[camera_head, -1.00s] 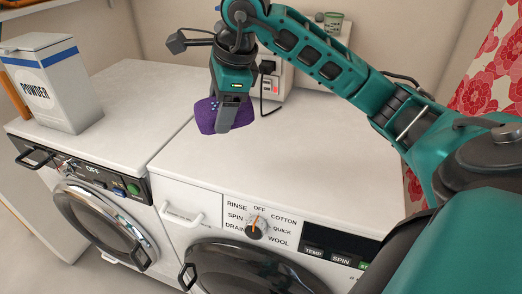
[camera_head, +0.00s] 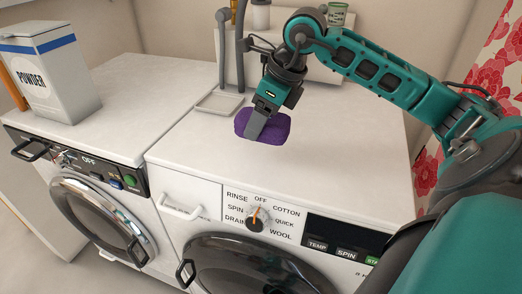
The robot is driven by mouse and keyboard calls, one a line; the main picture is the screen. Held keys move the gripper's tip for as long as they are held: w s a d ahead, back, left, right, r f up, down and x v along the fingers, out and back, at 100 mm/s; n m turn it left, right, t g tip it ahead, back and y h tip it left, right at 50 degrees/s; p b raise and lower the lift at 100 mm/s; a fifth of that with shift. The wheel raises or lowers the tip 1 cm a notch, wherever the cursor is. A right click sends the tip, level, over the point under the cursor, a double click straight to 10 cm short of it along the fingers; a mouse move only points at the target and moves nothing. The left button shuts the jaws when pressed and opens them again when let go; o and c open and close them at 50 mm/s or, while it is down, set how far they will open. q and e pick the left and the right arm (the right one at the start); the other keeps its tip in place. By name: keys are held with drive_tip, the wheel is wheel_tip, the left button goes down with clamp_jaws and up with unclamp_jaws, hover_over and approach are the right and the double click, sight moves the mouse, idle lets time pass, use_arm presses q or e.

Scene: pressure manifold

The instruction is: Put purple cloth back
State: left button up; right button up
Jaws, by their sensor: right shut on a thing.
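The purple cloth (camera_head: 274,130) is a folded, rounded pad over the white top of the right-hand machine. My right gripper (camera_head: 257,128) points down and is shut on the cloth. I cannot tell whether the cloth touches the top or hangs just above it. Behind and to the left of the cloth, a shallow pale tray (camera_head: 219,103) lies at the back left of this top. My left gripper is not in view.
A white powder box (camera_head: 52,75) stands on the left-hand machine (camera_head: 120,90). A grey hose or post (camera_head: 222,50) rises behind the tray. A white raised ledge (camera_head: 345,65) with a green-and-white cup (camera_head: 337,14) runs along the back. The right-hand machine's front top (camera_head: 300,180) is clear.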

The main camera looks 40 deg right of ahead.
sight(275, 119)
wheel_tip(275, 119, down, 4)
drive_tip(key=shift+r, duration=0.1)
wheel_tip(275, 119, down, 3)
drive_tip(key=shift+f+b, duration=0.1)
drive_tip(key=shift+b, duration=0.4)
drive_tip(key=o, duration=0.9)
drive_tip(key=shift+o, duration=0.2)
drive_tip(key=v, duration=1.2)
